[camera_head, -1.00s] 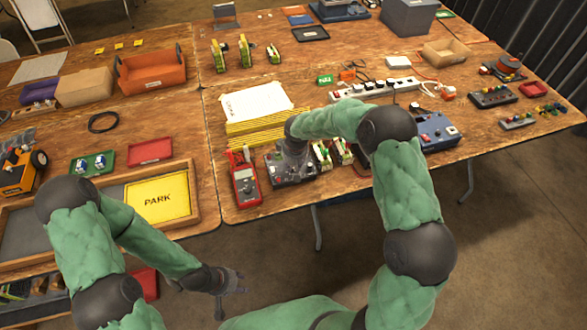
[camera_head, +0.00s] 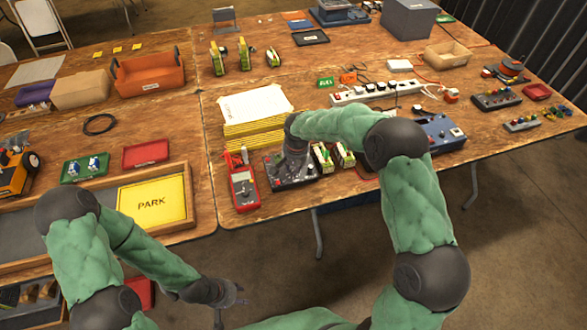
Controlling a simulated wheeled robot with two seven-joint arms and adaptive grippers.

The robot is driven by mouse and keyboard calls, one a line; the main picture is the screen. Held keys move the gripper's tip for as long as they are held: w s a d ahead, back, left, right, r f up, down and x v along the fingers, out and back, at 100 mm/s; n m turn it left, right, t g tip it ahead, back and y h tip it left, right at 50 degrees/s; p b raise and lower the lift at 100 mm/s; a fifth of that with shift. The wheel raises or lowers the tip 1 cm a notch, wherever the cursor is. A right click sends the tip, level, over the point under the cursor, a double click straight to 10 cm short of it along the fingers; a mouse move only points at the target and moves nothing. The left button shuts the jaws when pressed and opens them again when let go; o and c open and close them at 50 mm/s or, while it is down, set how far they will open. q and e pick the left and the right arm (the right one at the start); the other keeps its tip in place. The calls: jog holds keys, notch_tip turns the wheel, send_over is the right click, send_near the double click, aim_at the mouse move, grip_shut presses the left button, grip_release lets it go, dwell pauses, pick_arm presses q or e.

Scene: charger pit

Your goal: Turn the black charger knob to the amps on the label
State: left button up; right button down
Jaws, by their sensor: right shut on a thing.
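The dark charger box (camera_head: 276,180) sits near the front edge of the right table, between a red meter and small green-and-white blocks. My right gripper (camera_head: 295,166) points down onto the top of the charger, shut on the black knob. The knob is hidden under the gripper, so its setting does not show. The amps label cannot be read at this size. My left gripper (camera_head: 236,293) hangs low in front of the tables, away from the charger. Its fingers are too small and dark to tell open from shut.
The red meter (camera_head: 243,190) stands close left of the charger. A yellow stack with white paper (camera_head: 255,104) lies behind it. The green-and-white blocks (camera_head: 322,156) are close on the right. A white power strip (camera_head: 375,92) and blue box (camera_head: 440,134) lie farther right.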

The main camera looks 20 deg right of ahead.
aim_at(296, 178)
jog(key=shift+m, duration=0.4)
jog(key=c, duration=1.1)
grip_release()
jog(key=shift+r, duration=0.1)
jog(key=r, duration=0.4)
jog(key=s+r, duration=0.1)
jog(key=r, duration=0.2)
jog(key=s+r, duration=0.1)
jog(key=r, duration=0.3)
jog(key=shift+d+r, duration=0.1)
jog(key=shift+r, duration=0.25)
jog(key=shift+s+f, duration=0.1)
